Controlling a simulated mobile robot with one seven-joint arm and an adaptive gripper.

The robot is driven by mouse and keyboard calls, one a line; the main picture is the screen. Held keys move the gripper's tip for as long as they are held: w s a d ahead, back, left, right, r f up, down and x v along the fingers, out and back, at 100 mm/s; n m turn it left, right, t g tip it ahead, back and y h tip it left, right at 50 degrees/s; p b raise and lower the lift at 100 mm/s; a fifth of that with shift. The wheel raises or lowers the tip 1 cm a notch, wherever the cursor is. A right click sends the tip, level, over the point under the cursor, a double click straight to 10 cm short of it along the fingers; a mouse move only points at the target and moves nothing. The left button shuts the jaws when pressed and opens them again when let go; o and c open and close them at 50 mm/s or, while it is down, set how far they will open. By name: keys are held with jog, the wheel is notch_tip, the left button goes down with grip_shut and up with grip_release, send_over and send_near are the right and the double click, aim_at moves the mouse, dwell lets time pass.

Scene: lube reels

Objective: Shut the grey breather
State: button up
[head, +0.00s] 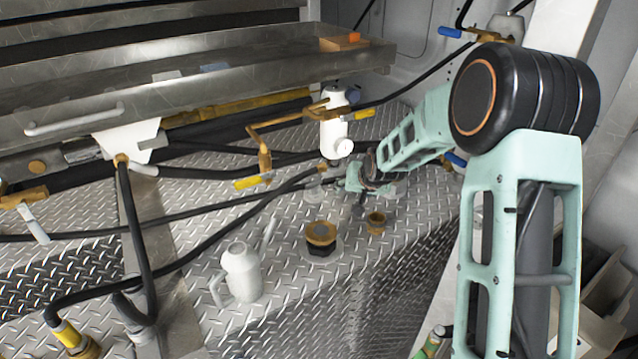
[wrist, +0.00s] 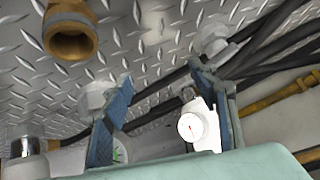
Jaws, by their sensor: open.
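My gripper (wrist: 160,76) is open and empty, with blue pads on its two fingers. In the head view my gripper (head: 358,183) is low over the diamond-plate deck, just right of the white filter body. I cannot tell for certain which part is the grey breather. Two pale grey fittings stand on the deck in the wrist view. One pale fitting (wrist: 95,96) is beside the left finger and partly hidden by it. The other pale fitting (wrist: 213,37) is just beyond the right fingertip. Whether either is open or shut does not show clearly.
A white filter body (head: 334,135) with a round gauge (wrist: 193,127) stands close to my gripper. A brass fitting (head: 376,223), a black-and-brass cap (head: 320,240) and a white jug (head: 241,274) stand on the deck. Black hoses cross behind; a metal tray (head: 200,85) overhangs.

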aim_at(315, 182)
jog(key=shift+o, duration=0.4)
jog(key=shift+w+d+f+n+y, duration=0.35)
jog(key=shift+d+f+n, duration=0.15)
jog(key=shift+f+n, duration=0.1)
jog(key=shift+w+f+n+t+y, duration=0.2)
jog(key=shift+f+n+t+y, duration=0.05)
jog(key=shift+n+t, duration=0.3)
jog(key=shift+w+a+f+n+y, duration=0.1)
jog(key=shift+a+n+y, duration=0.1)
jog(key=shift+n+y, duration=0.35)
jog(key=s+a+r+n+y, duration=0.2)
jog(key=a+r+n+y, duration=0.1)
jog(key=a+n+y, duration=0.15)
jog(key=shift+n+t+y, duration=0.3)
jog(key=shift+n+t, duration=0.05)
jog(key=shift+t, duration=0.1)
jog(key=x, duration=1)
jog(key=shift+w+f+p, duration=0.15)
jog(key=shift+f+p, duration=0.05)
jog(key=shift+p, duration=0.15)
